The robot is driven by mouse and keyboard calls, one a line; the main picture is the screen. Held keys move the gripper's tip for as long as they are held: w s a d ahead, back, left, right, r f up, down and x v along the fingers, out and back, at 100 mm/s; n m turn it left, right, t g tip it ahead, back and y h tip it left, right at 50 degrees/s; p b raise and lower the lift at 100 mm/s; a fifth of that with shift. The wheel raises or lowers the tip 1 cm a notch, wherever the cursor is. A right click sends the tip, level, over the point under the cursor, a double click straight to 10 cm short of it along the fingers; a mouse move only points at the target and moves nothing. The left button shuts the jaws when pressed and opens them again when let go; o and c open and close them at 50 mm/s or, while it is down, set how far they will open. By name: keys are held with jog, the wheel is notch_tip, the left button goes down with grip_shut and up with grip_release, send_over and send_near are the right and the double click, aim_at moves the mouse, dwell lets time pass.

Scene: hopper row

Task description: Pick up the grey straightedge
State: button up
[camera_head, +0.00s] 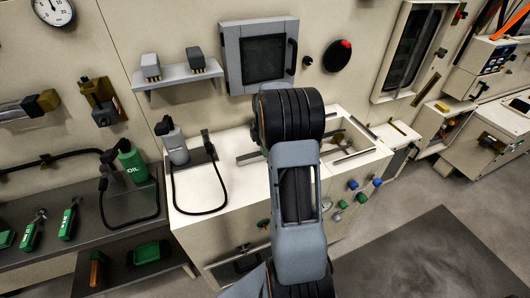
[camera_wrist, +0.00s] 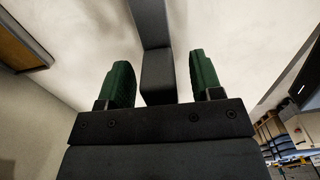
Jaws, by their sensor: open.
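A dark grey bar, which looks like the grey straightedge (camera_wrist: 152,25), runs down from the top edge of the wrist view over a pale surface. Its near end lies between the two green finger pads of my gripper (camera_wrist: 163,82). My gripper is open, with a visible gap on each side of the bar. I cannot tell how deep the bar sits between the fingers. In the head view my arm hides the gripper. A short grey strip (camera_head: 248,156) shows on the white counter just left of my arm and may be the same straightedge.
The white counter (camera_head: 228,146) has a recessed basin (camera_head: 350,140) at right. A grey bottle (camera_head: 175,145) and a looped black hose (camera_head: 222,182) are at left. A wall shelf (camera_head: 177,76) and a grey framed panel (camera_head: 262,57) are behind. A green oil can (camera_head: 131,163) stands on the dark bench.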

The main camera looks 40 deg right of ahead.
jog(key=shift+f, duration=0.5)
jog(key=shift+c, duration=0.3)
grip_shut()
